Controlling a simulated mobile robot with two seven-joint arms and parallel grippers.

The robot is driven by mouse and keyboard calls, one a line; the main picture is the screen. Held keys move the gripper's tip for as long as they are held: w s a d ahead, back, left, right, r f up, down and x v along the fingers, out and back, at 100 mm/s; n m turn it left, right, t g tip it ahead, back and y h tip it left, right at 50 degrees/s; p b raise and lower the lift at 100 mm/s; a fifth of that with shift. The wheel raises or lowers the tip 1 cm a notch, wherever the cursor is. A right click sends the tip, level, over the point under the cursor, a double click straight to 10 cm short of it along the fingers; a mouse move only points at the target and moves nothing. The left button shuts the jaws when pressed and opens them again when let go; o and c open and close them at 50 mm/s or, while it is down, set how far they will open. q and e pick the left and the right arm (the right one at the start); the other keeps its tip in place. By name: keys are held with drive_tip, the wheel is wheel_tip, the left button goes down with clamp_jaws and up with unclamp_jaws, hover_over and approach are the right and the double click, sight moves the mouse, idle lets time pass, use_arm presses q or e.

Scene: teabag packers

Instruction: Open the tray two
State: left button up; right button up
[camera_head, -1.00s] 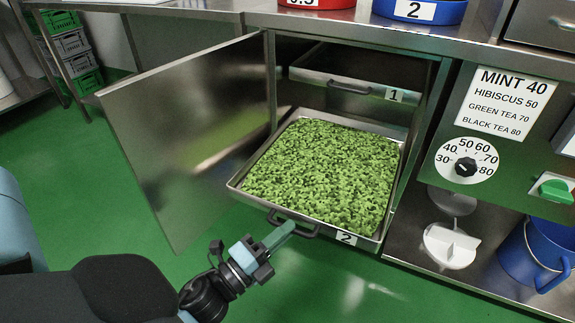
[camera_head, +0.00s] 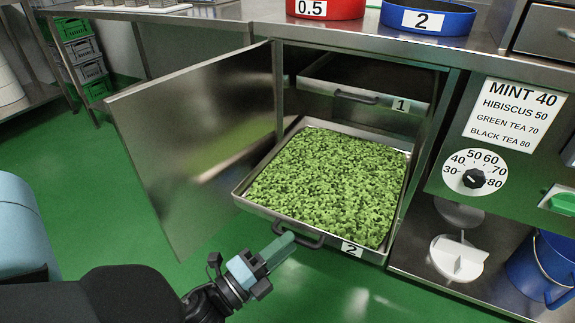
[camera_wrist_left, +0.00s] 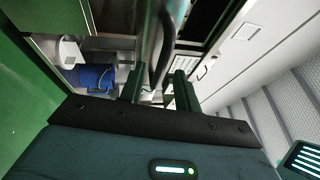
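Tray two (camera_head: 371,254), a metal tray labelled "2" and heaped with green leaves (camera_head: 325,185), is slid partway out of the lower level of the cabinet. Its dark bar handle (camera_head: 312,242) is on the front. My left gripper (camera_head: 289,238) is at the left part of this handle. In the left wrist view its two fingers (camera_wrist_left: 159,90) stand apart, with a dark bar (camera_wrist_left: 163,45) between them and gaps visible beside it. Whether a finger touches the bar I cannot tell. My right gripper is not in view.
The cabinet door (camera_head: 195,145) stands open on the left. Tray one (camera_head: 385,100) sits above tray two. A dial (camera_head: 475,175), white part (camera_head: 457,258) and blue bucket (camera_head: 530,270) are on the right. Green floor is clear in front.

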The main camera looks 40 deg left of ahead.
use_arm(q)
drive_tip(key=b+v, duration=0.1)
drive_tip(key=v, duration=0.5)
drive_tip(key=shift+s, duration=0.25)
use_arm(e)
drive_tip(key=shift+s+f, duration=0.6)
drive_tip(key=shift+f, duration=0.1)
use_arm(q)
drive_tip(key=shift+f, duration=0.15)
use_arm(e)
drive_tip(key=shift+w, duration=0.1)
